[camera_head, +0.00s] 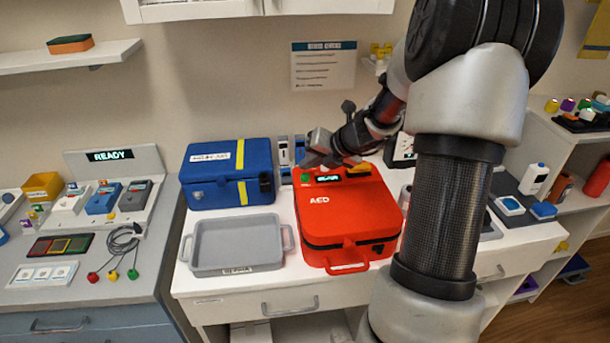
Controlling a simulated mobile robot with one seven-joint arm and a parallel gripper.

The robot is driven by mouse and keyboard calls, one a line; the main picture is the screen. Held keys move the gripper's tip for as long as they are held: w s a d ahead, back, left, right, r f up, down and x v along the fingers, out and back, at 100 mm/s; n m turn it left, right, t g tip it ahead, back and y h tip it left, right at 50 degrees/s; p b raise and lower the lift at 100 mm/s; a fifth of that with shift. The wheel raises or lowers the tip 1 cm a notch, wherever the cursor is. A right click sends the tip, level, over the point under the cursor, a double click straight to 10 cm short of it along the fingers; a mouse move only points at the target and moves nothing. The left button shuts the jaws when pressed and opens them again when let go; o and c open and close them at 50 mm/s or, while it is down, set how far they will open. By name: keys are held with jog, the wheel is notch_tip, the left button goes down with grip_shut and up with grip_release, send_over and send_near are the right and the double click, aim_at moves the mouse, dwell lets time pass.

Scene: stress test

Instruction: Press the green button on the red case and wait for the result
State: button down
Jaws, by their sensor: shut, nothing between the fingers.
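The red AED case (345,215) stands closed on the white counter, with its handle toward the front. On its back left top edge is a small green button (305,178). Beside the button is a small dark display (327,178) with lit green text too small to read. My gripper (312,160) is shut and empty. It appears just above and behind the green button; I cannot tell whether it touches the case. My arm comes in from the right and covers part of the counter to the right of the case.
A grey tray (238,270) sits left of the case, and a blue box (215,193) with a yellow strap stands behind the tray. On the left, a side counter holds a READY display (110,155), small devices and cables. Shelves (580,150) stand at the right.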

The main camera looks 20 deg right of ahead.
aim_at(308, 182)
jog(key=shift+f, duration=0.1)
dwell(0.5)
jog(key=shift+f, duration=0.35)
jog(key=shift+f+b, duration=0.45)
jog(key=shift+b, duration=0.05)
dwell(0.7)
jog(key=shift+r, duration=0.1)
jog(key=shift+r+p, duration=0.8)
jog(key=shift+p, duration=0.2)
notch_tip(308, 182, up, 5)
jog(key=p, duration=0.5)
dwell(0.4)
